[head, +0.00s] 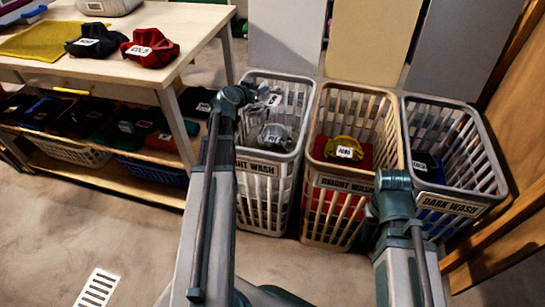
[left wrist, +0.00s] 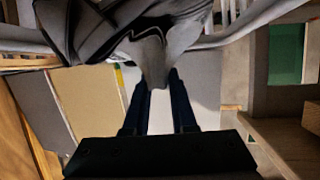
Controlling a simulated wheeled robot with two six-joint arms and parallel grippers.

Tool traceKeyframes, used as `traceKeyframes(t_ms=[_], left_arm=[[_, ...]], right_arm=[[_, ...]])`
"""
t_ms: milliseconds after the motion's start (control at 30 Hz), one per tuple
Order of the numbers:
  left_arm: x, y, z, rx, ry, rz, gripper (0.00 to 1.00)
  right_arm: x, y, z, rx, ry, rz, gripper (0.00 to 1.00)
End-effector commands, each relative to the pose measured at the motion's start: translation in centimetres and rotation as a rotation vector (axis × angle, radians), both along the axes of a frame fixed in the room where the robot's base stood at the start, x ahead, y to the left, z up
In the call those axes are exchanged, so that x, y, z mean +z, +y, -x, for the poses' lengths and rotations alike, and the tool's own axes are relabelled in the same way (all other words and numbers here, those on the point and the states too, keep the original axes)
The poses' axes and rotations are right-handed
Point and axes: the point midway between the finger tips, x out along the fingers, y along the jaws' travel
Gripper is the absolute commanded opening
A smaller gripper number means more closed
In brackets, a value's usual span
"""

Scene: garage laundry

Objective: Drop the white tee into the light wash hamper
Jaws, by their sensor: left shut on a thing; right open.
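The white tee (left wrist: 150,45) looks grey in the shade and hangs bunched between the fingers of my left gripper (left wrist: 160,95) in the left wrist view. In the head view, my left gripper (head: 262,98) is over the open top of the light wash hamper (head: 262,205), at its left side. The tee is small there and partly hidden by the gripper. A grey-white piece with a label (head: 275,137) lies inside this hamper, below the gripper. My right arm stands in front of the other hampers; its fingers cannot be made out.
The bright wash hamper (head: 328,183) holds red and yellow items. The dark wash hamper (head: 450,205) holds a dark blue item. A table (head: 185,65) at left carries a dark garment (head: 95,40) and a red one (head: 150,48). A floor vent (head: 98,288) lies at front left.

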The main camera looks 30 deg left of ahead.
Motion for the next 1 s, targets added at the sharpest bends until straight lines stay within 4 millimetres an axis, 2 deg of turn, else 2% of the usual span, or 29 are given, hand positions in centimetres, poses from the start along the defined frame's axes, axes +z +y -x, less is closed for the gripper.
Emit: traceKeyframes(t_ms=[33,200,567,667,1000], left_arm=[[0.0,0.0,0.0,0.0,0.0,0.0,0.3],[0.0,0.0,0.0,0.0,0.0,0.0,0.6],[0.3,0.0,0.5,0.0,0.0,0.0,0.6],[0.9,-0.1,1.8,0.001,0.0,0.001,0.6],[3.8,-0.5,8.6,0.002,0.0,0.0,0.6]], right_arm=[[0.0,0.0,0.0,0.0,0.0,0.0,0.5],[0.0,0.0,0.0,0.0,0.0,0.0,0.5],[0.3,0.0,0.0,0.0,0.0,0.0,0.5],[0.9,0.0,0.0,-0.001,0.0,0.0,0.5],[3.8,0.1,0.0,-0.003,0.002,-0.004,0.5]])
